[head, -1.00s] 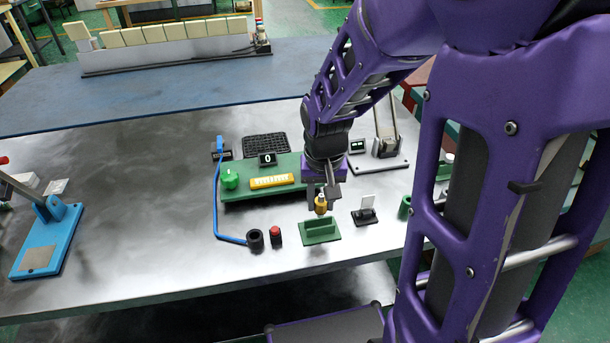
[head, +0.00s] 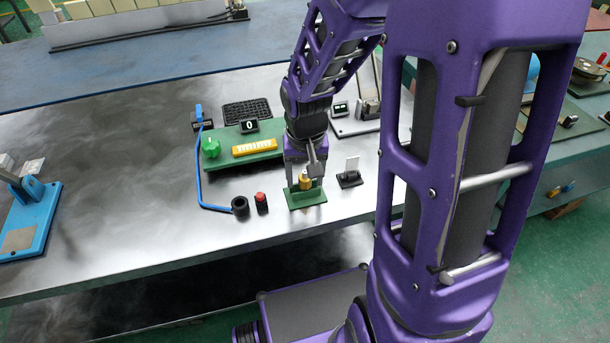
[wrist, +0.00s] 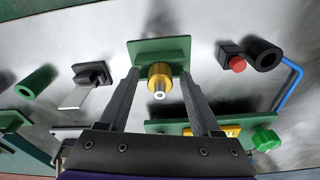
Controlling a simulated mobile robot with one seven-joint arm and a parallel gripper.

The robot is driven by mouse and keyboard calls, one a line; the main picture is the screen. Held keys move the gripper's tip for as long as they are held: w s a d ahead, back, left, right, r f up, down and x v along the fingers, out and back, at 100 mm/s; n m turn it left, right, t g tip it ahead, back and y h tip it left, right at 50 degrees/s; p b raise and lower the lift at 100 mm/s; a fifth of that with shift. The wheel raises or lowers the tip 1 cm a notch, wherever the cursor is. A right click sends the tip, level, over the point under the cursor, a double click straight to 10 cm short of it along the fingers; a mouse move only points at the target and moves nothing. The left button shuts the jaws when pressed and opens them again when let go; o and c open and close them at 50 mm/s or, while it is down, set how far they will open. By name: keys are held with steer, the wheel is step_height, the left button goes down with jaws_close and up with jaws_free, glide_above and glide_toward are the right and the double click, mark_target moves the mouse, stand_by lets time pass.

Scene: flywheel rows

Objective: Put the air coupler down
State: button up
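The air coupler (head: 306,183) is a small brass cylinder with a pale tip. It is upright at the green holder (head: 307,199) near the table's front edge and appears to rest in it. In the wrist view the coupler (wrist: 160,80) shows end-on against the green holder plate (wrist: 150,50). My gripper (head: 306,180) is straight above the holder, one finger on each side of the coupler. In the wrist view my gripper (wrist: 160,75) is open, with a gap between each finger and the coupler. The coupler's lower end is hard to make out.
A black card stand (head: 350,178) is close on the right. A red-topped button (head: 261,201) and black ring (head: 240,206) with a blue hose (head: 200,180) are left. A green board (head: 235,150) lies behind.

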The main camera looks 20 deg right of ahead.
mark_target(305, 182)
step_height(305, 182, up, 12)
steer(key=s+p, duration=0.1)
steer(key=p, duration=0.1)
steer(key=shift+s+a+r, duration=0.15)
steer(key=shift+s, duration=0.05)
stand_by(0.4)
